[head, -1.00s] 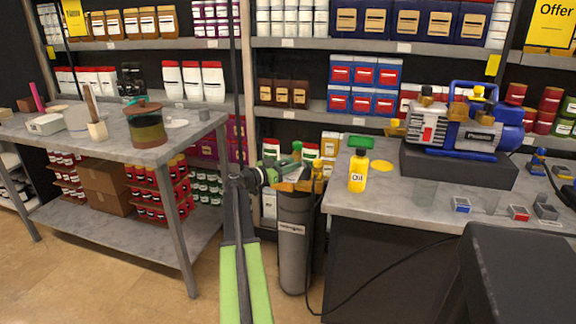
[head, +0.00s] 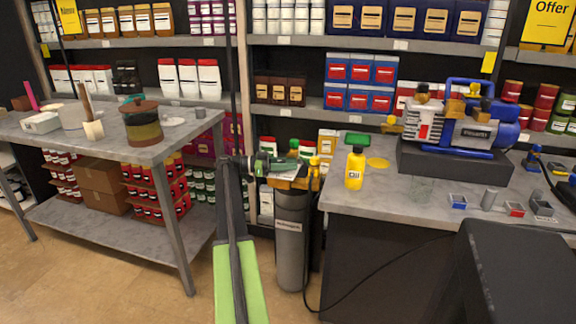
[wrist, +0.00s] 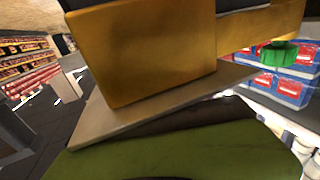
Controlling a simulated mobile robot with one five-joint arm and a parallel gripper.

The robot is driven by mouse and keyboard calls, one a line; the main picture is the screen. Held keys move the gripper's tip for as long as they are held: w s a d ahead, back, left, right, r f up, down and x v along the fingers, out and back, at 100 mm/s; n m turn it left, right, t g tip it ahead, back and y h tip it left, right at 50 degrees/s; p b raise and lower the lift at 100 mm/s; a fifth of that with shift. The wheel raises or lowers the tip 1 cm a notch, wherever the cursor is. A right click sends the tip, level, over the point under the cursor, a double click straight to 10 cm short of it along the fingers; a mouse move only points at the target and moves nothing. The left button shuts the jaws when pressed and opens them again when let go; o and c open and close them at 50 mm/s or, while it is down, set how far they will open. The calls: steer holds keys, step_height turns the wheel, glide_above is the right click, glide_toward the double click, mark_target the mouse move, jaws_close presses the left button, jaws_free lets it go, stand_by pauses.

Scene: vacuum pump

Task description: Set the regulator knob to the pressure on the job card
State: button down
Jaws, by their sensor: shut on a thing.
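A grey gas cylinder (head: 290,240) stands upright between the two benches, with a brass regulator (head: 290,183) on top. My gripper (head: 270,166) is at the regulator from the left, shut on what appears to be its knob, which is mostly hidden. In the wrist view a large brass block of the regulator (wrist: 145,55) fills the middle, above a pale flat plate (wrist: 150,108). A dark green rounded surface covers the bottom. A green valve handle (wrist: 281,53) shows at the right. I cannot make out a pressure reading or a readable job card.
A yellow oil bottle (head: 355,168) and a blue vacuum pump (head: 470,130) are on the right bench (head: 390,205). The left bench (head: 105,137) holds a jar and tools. Shelves stand behind.

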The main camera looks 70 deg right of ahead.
steer(key=shift+s, duration=0.25)
steer(key=c, duration=1.1)
jaws_free()
steer(key=shift+o, duration=0.2)
steer(key=shift+w, duration=0.1)
